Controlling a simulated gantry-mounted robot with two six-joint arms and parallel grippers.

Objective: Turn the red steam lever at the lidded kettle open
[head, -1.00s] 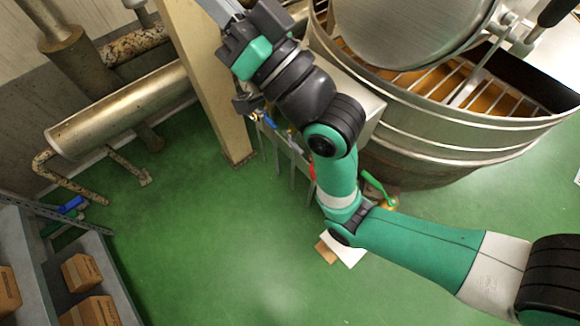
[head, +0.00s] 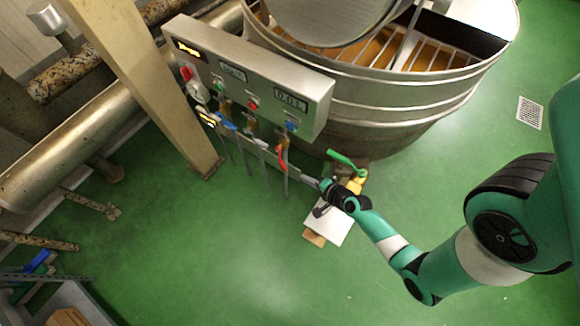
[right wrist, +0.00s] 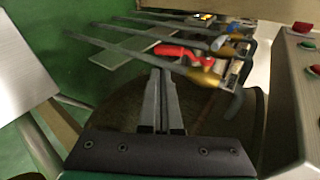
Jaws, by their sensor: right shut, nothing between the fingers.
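The red lever (head: 282,158) sits on a brass valve on a thin upright pipe below the control panel, beside the kettle (head: 400,105) with its lid (head: 325,22). In the right wrist view the red lever (right wrist: 183,54) lies just beyond the fingertips, its brass valve (right wrist: 205,77) to the right. My right gripper (head: 308,181) is low, to the right of the lever. Its fingers (right wrist: 160,80) are shut and empty, close to the lever's pipe; I cannot tell whether they touch. My left gripper is not in view.
The control panel (head: 255,85) with buttons overhangs the valves. Blue levers (head: 228,124) sit on neighbouring pipes to the left. A green lever (head: 345,158) with a yellow valve stands near my right wrist. A beige post (head: 150,85) is at the left.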

